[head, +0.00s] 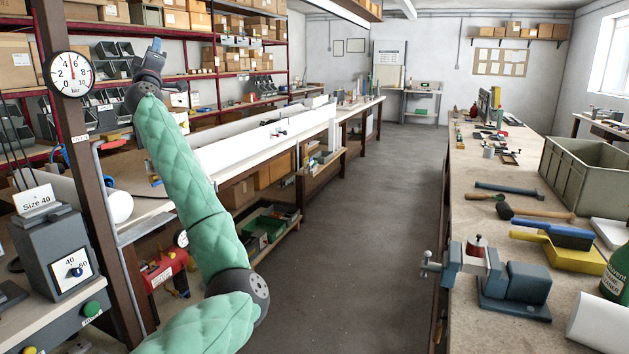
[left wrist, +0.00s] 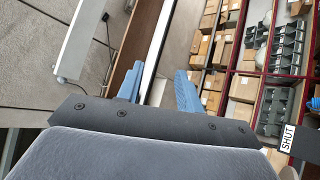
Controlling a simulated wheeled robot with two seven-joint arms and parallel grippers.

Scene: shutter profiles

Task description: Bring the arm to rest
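My left arm (head: 185,175), in a green quilted sleeve, reaches from the bottom of the head view up and to the left. Its dark wrist and left gripper (head: 156,46) are raised in front of the shelving, with blue fingers pointing up. In the left wrist view the two blue fingers of the gripper (left wrist: 158,86) stand apart with nothing held between them. My right gripper is in neither view.
A dark post with a pressure gauge (head: 71,74) stands left of the arm. A grey box with a dial (head: 57,255) is at lower left. A long bench with white profiles (head: 260,140) lies behind the arm. A vise (head: 505,278) sits on the right bench. The aisle floor (head: 370,220) is clear.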

